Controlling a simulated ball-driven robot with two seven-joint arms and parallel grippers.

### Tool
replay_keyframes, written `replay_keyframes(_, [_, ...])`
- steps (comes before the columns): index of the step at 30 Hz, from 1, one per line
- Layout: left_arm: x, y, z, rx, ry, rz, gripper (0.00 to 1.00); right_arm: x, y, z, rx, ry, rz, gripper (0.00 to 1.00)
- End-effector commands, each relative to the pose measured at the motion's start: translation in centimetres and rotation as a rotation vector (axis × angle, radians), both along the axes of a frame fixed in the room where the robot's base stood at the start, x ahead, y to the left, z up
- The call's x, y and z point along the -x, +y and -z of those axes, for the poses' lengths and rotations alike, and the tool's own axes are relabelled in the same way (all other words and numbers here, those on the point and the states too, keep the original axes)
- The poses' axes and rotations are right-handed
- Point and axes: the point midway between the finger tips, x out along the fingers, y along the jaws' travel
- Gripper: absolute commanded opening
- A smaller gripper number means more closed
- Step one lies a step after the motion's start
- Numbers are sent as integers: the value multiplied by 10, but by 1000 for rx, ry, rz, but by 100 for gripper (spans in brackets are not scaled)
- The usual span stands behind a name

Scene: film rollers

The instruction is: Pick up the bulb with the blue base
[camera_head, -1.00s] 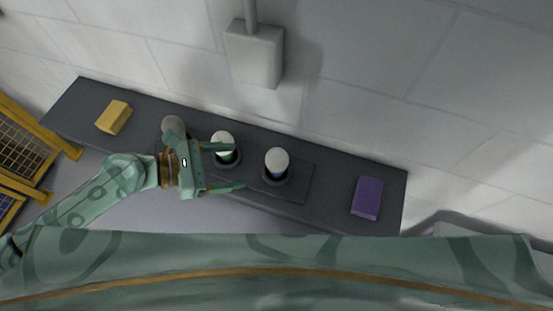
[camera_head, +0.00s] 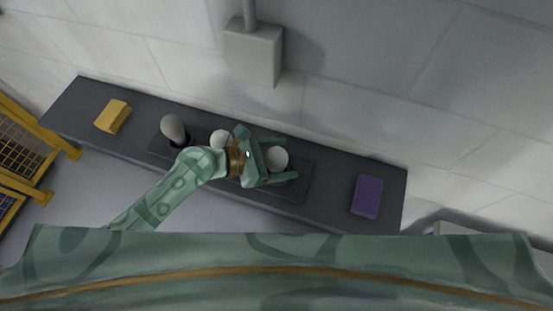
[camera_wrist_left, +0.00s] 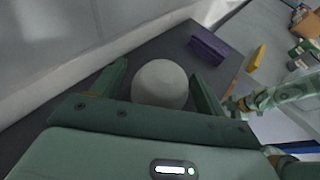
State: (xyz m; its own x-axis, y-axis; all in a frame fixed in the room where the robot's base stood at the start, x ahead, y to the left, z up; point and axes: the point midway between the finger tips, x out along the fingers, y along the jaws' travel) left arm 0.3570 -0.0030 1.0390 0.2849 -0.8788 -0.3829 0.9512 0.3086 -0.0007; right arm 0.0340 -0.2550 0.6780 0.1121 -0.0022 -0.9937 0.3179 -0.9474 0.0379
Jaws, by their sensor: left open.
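The bulb at the right of the row (camera_head: 278,158) shows its white round top between the fingers of my left gripper (camera_head: 288,160). Its base is hidden now; in the earlier head view it looks blue. In the left wrist view the white bulb top (camera_wrist_left: 160,84) sits between the two open green fingers, with a small gap visible on the right. My left gripper is open. A green patterned arm of mine shows at the right of the wrist view, but its jaws cannot be made out.
A second white bulb (camera_head: 221,139) stands just left of my gripper, and a greyer bulb (camera_head: 174,128) farther left. They share a dark holder on the dark shelf (camera_head: 335,205). A yellow block (camera_head: 113,116) and a purple block (camera_head: 367,196) lie at the ends. The wall is behind.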

Motion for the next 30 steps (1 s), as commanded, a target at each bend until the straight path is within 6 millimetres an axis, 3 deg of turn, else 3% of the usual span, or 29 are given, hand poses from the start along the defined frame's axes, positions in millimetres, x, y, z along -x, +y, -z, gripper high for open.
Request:
replay_keyframes(2, [0, 0, 0, 0, 0, 0, 74, 0, 0, 0, 1, 0, 0, 55])
replay_keyframes(7, [0, 0, 0, 0, 0, 0, 27, 0, 0, 0, 0, 0, 1, 55])
replay_keyframes(8, [0, 1, 0, 0, 0, 0, 24, 0, 0, 0, 0, 0, 1, 55])
replay_keyframes(20, [0, 1, -9, 0, -1, -1, 24, 0, 1, -4, -2, 0, 2, 55])
replay_keyframes(25, [-1, 1, -36, -1, -6, 1, 24, -1, 4, -16, -5, -2, 2, 55])
replay_keyframes(30, [25, 26, -77, -4, -3, 3, 24, -1, 4, -35, -6, -3, 3, 55])
